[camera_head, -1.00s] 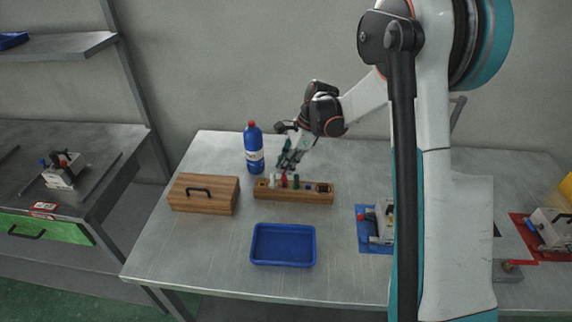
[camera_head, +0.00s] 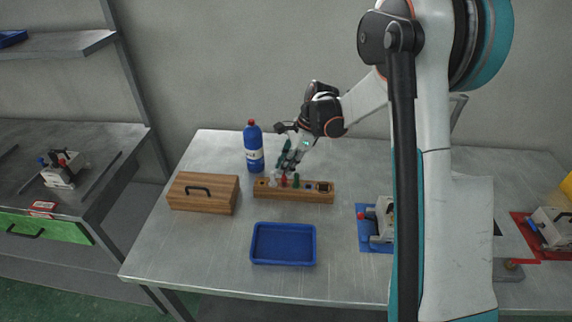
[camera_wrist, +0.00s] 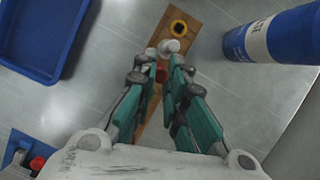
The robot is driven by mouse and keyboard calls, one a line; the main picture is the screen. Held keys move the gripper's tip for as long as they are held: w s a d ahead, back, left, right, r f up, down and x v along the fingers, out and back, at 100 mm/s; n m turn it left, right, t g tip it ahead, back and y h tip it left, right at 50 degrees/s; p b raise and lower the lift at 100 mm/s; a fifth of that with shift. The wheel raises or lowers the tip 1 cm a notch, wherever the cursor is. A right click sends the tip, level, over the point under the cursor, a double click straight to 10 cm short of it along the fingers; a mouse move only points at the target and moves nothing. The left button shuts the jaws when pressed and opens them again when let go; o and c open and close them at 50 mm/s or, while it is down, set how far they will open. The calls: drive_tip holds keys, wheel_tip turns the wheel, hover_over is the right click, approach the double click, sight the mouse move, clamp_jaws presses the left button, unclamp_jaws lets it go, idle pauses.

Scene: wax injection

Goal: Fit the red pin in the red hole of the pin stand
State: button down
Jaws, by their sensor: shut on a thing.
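The wooden pin stand (camera_head: 312,197) is a long block on the metal table. My gripper (camera_head: 285,177) is low over its left part, with its fingers around the red pin (camera_head: 283,182). In the wrist view the red pin (camera_wrist: 160,74) shows between the fingertips of my gripper (camera_wrist: 162,68), over the stand (camera_wrist: 186,13). The red hole is hidden, and I cannot tell how deep the pin sits. A white pin (camera_wrist: 169,46) stands beside it, and a green pin (camera_head: 296,182) is on the other side. A yellow-ringed hole (camera_wrist: 179,27) is at the stand's end.
A blue bottle (camera_head: 253,150) stands behind the stand, close to my gripper. A wooden box (camera_head: 203,194) with a black handle is at the left. An empty blue tray (camera_head: 283,262) lies in front. A fixture on a blue mat (camera_head: 373,247) is at the right.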

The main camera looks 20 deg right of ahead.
drive_tip(key=shift+f+b, duration=0.75)
drive_tip(key=shift+f, duration=0.35)
drive_tip(key=c, duration=1.6)
unclamp_jaws()
drive_tip(key=shift+o, duration=0.2)
drive_tip(key=v, duration=1.2)
